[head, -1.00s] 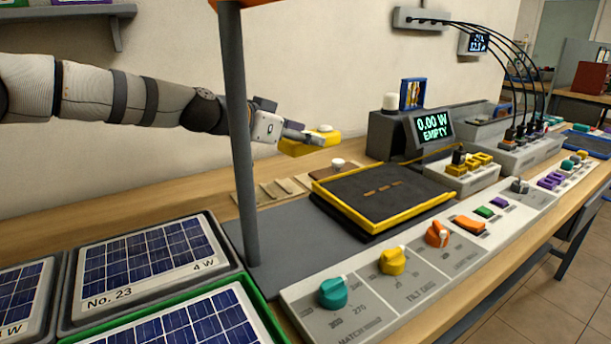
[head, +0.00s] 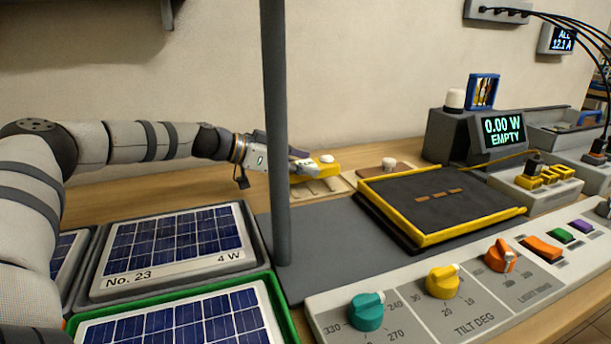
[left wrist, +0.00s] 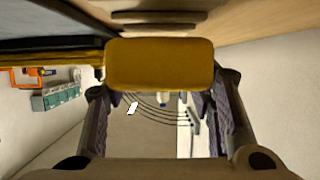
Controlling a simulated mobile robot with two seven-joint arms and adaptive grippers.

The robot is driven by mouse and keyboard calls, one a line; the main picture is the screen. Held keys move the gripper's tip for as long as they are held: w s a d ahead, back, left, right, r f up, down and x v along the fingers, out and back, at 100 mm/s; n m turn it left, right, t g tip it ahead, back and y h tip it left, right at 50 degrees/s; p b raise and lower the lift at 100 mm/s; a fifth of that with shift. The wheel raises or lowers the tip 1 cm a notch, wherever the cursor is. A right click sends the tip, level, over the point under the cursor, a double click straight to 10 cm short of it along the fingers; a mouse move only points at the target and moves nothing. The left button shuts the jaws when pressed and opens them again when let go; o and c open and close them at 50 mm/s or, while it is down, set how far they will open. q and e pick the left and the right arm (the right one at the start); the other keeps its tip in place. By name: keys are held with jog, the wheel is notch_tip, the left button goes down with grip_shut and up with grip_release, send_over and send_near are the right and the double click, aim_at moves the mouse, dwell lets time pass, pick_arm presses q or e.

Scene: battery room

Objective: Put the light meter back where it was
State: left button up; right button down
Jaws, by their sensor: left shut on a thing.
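The light meter (head: 322,168) is a yellow block with a white dome on top. My left gripper (head: 303,168) is shut on it, reaching in from the left behind the grey post. In the left wrist view the meter's yellow body (left wrist: 160,65) sits between the two fingers (left wrist: 160,100). In the head view the meter appears just above a beige slatted board (head: 330,186) on the bench; I cannot tell whether they touch. My right gripper is not in view.
A grey post (head: 275,130) stands in front of my left gripper. A yellow-framed dark tray (head: 430,236) and a brown block with a white knob (head: 388,164) lie right of the meter. Solar panels (head: 175,245) fill the front left. A display (head: 503,131) reads 0.00 W EMPTY.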

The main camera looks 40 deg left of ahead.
pick_arm(q)
notch_tip(320, 180, down, 2)
jog(key=shift+f, duration=0.2)
jog(key=shift+r, duration=0.3)
jog(key=shift+f, duration=0.25)
jog(key=o, duration=1.3)
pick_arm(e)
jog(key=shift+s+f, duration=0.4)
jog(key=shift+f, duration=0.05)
pick_arm(q)
jog(key=shift+r, duration=0.35)
jog(key=p+v, duration=0.2)
jog(key=v, duration=0.3)
jog(key=p+v, duration=0.2)
jog(key=v, duration=0.4)
jog(key=shift+r, duration=0.3)
jog(key=shift+s+a+f, duration=0.15)
jog(key=shift+s+a, duration=0.05)
jog(key=shift+s, duration=0.1)
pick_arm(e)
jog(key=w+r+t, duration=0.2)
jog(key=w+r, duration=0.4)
